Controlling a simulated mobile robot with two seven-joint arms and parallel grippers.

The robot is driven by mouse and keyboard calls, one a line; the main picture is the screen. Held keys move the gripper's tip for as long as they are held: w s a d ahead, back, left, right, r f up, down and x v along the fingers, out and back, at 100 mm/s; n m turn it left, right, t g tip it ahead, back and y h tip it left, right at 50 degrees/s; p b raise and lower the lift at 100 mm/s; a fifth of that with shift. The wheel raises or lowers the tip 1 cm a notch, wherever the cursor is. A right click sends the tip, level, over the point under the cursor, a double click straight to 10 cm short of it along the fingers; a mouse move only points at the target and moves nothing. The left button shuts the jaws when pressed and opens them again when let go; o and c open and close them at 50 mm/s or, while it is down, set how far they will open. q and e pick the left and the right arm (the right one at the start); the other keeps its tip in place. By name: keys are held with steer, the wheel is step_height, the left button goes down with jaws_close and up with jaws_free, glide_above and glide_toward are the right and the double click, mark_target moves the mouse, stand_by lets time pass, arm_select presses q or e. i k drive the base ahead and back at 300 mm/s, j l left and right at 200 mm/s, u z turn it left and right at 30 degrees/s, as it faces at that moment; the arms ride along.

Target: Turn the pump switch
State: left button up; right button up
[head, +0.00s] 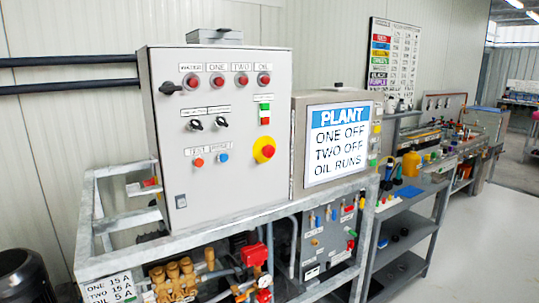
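A grey control cabinet (240,190) stands on a metal frame at the centre-left of the head view. Two black rotary switches sit on its front: a left switch (195,125) and a right switch (221,122). Both knobs look tilted; their small labels are too blurred to read surely. A black handle (170,87) sits at the cabinet's upper left edge. A row of red lamps (218,81) above is labelled, with ONE, TWO and OIL readable. Neither of my grippers is in view.
A red-on-yellow mushroom button (264,149) and green-and-red buttons (265,112) are right of the switches. A sign (340,145) reads PLANT, ONE OFF, TWO OFF, OIL RUNS. The metal frame (205,240) juts out below. Floor at right is clear.

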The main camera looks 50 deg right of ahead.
mark_target(195, 124)
steer(key=z, duration=1.45)
